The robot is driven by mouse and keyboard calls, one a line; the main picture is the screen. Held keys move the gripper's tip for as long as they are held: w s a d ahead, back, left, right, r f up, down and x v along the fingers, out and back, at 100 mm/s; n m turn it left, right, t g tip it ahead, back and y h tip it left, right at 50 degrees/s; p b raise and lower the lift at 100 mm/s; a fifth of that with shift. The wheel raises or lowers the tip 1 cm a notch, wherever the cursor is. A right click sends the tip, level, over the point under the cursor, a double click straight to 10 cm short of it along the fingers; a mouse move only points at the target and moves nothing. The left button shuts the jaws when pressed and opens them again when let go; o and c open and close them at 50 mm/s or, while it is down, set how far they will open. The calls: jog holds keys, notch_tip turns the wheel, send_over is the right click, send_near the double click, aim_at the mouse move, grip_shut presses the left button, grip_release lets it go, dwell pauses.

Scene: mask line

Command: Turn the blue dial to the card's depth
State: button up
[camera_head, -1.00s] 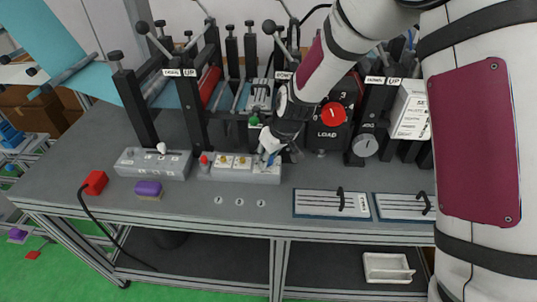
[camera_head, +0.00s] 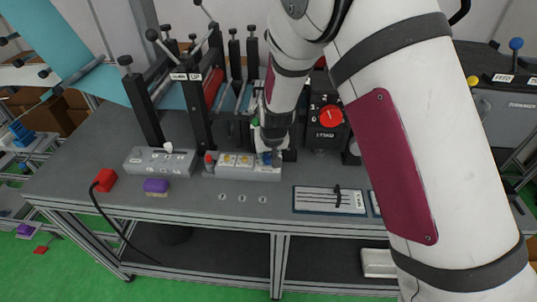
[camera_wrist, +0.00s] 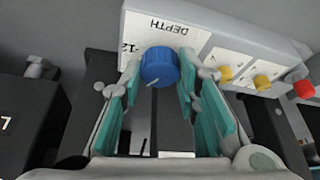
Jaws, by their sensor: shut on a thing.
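The blue dial (camera_wrist: 160,66) sits on a white panel marked DEPTH (camera_wrist: 170,32), with a "12" at its left. A pale mark shows low on the dial's face. My gripper (camera_wrist: 159,76) has its fingers on both sides of the dial and is shut on it. In the head view my gripper (camera_head: 270,157) reaches down to the right end of the grey control box (camera_head: 235,172). The dial is mostly hidden there by my gripper. I cannot make out a card's depth value in these views.
Yellow switches (camera_wrist: 262,81) and a red button (camera_wrist: 304,89) sit beside the dial. A red LOAD knob (camera_head: 331,117) stands behind at the right. A slotted board (camera_head: 330,201), a purple block (camera_head: 156,186) and a red box (camera_head: 105,180) lie on the bench.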

jog(key=o, duration=1.2)
jog(key=shift+c, duration=0.2)
jog(key=v, duration=1.2)
